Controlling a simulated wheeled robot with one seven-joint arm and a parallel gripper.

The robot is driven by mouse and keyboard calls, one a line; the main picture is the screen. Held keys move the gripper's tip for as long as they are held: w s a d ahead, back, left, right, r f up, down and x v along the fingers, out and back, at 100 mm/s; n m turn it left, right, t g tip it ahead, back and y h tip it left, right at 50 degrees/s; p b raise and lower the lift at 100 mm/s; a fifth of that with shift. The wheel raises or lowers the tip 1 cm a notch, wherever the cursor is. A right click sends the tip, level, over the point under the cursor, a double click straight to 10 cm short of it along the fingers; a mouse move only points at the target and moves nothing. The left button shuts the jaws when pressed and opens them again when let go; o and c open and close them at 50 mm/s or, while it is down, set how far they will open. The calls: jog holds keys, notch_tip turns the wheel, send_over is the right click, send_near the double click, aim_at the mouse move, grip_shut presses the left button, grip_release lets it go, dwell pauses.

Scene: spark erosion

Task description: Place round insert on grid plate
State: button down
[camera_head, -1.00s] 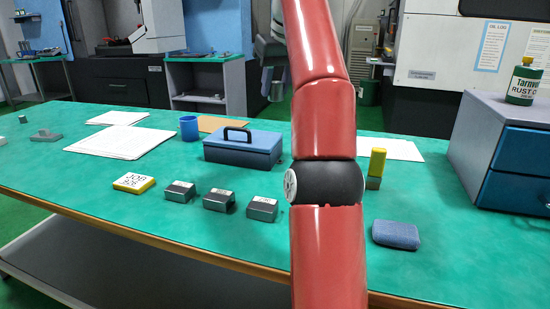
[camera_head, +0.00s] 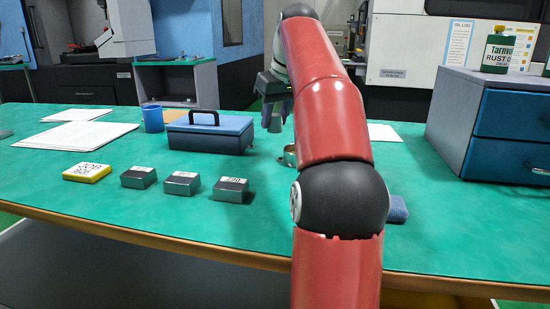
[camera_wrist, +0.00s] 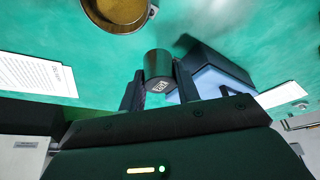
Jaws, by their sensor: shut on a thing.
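My gripper (camera_head: 274,108) is above the green table, right of the blue toolbox. It is shut on a dark grey round insert (camera_wrist: 159,66), a short cylinder with a small printed label. In the wrist view the insert sits between the two fingertips (camera_wrist: 158,82). In the head view it hangs below the jaws, small and partly unclear. I cannot clearly make out a grid plate; a small grey piece (camera_head: 5,133) at the left table edge is cut off by the frame.
A brass dish (camera_head: 290,155) stands partly behind my arm; the wrist view shows it too (camera_wrist: 117,14). The blue toolbox (camera_head: 208,137), three grey labelled blocks (camera_head: 181,183), a yellow block (camera_head: 87,172), papers (camera_head: 76,136), a blue cup (camera_head: 152,118) and drawers (camera_head: 500,125) surround clear green surface.

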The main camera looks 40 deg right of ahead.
aim_at(275, 156)
jog(key=shift+f+b, duration=1.1)
jog(key=shift+f, duration=1.85)
jog(key=shift+f, duration=0.1)
jog(key=shift+f, duration=0.15)
jog(key=c, duration=1)
grip_release()
